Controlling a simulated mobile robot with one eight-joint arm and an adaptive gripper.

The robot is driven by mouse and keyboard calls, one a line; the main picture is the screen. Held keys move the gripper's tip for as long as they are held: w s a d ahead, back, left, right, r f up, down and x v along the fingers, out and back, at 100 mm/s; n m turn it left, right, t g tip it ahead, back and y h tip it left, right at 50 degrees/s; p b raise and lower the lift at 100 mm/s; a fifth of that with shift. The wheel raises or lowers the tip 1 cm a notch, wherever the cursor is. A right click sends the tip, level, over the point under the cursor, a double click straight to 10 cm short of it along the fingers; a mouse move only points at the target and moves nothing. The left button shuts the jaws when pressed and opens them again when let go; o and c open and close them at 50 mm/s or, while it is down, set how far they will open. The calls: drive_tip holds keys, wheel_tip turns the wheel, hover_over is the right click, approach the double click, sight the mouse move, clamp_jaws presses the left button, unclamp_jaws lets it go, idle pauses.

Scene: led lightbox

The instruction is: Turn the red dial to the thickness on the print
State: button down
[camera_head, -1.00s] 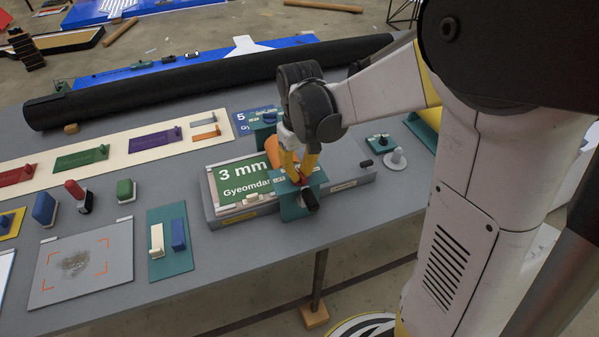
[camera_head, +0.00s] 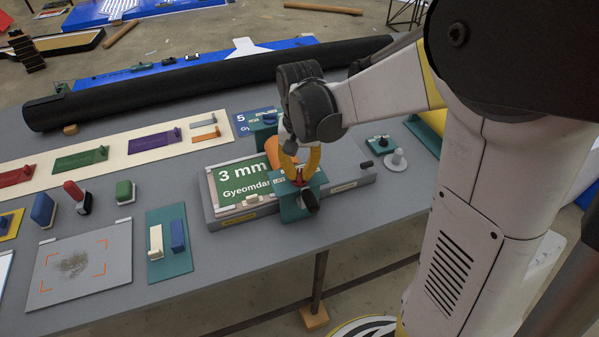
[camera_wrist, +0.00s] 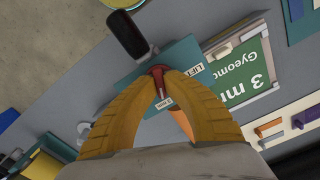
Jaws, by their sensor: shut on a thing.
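The green print (camera_head: 240,182) reads "3 mm" and "Gyeomdan" and lies on a grey lightbox; it also shows upside down in the wrist view (camera_wrist: 245,75). A teal block (camera_head: 318,180) stands at the print's right end, with a black knob (camera_head: 310,202) on its near side. The red dial (camera_wrist: 158,71) sits on the teal block, with a white pointer line. My gripper (camera_wrist: 163,82) has yellow fingers closed around the dial from above. The fingers partly hide the dial and the scale labels, so its setting cannot be read.
A blue "5" print (camera_head: 243,118) with a teal block lies behind. A small teal piece (camera_head: 378,141) and a grey knob (camera_head: 397,160) stand to the right. Stamps and a grey plate (camera_head: 110,262) lie left. A long black roll (camera_head: 200,80) crosses the back.

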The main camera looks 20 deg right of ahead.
idle(0.3)
drive_tip(key=c, duration=1.8)
unclamp_jaws()
drive_tip(key=shift+o, duration=0.2)
wheel_tip(320, 180, up, 12)
drive_tip(key=n+t+b, duration=0.2)
drive_tip(key=t+b, duration=0.2)
drive_tip(key=b, duration=0.2)
approach(299, 174)
drive_tip(key=s+f, duration=0.1)
drive_tip(key=s, duration=0.1)
drive_tip(key=s+f, duration=0.1)
drive_tip(key=s, duration=0.1)
drive_tip(key=shift+s+f, duration=0.2)
drive_tip(key=shift+f, duration=0.05)
drive_tip(key=s+f+t+b, duration=0.1)
drive_tip(key=f, duration=0.1)
drive_tip(key=s+f+n+t+b, duration=0.1)
drive_tip(key=s+f, duration=0.1)
drive_tip(key=s+f+n+t+b, duration=0.1)
drive_tip(key=s+f, duration=0.1)
drive_tip(key=shift+b, duration=0.4)
